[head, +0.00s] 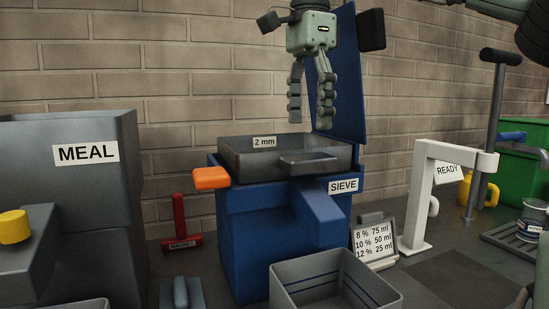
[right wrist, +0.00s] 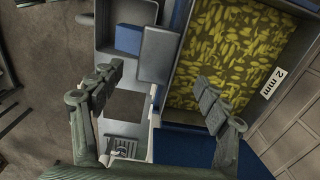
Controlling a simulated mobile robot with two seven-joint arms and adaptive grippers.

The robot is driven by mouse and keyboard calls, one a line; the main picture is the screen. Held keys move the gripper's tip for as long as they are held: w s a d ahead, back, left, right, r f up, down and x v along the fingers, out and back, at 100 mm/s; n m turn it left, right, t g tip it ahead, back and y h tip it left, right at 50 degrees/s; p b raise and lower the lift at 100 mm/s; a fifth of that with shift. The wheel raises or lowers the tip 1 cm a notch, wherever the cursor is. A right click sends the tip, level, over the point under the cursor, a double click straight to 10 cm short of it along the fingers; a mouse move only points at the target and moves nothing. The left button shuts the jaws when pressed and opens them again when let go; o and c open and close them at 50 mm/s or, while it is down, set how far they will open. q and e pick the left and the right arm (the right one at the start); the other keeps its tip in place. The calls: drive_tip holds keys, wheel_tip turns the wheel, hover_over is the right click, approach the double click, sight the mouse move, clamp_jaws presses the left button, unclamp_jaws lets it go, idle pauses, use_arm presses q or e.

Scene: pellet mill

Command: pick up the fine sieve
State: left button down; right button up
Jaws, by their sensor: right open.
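A grey rectangular sieve tray (head: 262,168) labelled "2 mm" sits on top of the blue sieve machine (head: 262,235). A flat grey grip plate (head: 310,162) shows at its front edge. In the right wrist view the plate (right wrist: 158,55) lies between the fingers, and the sieve (right wrist: 268,108) to its right holds yellow-green flakes. My right gripper (head: 310,118) is open and empty. It points down above the sieve, apart from it; it also shows in the right wrist view (right wrist: 158,78). My left gripper is not in view.
The machine's blue lid (head: 342,75) stands upright behind. An orange handle (head: 211,178) juts out at left. A grey bin (head: 335,280) stands in front, a MEAL hopper (head: 85,195) at left. A percentage card (head: 375,243) and white stand (head: 420,200) are at right.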

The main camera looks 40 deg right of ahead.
sight(311, 155)
drive_tip(key=f, duration=0.7)
drive_tip(key=shift+s+d, duration=0.25)
drive_tip(key=shift+r, duration=0.15)
clamp_jaws()
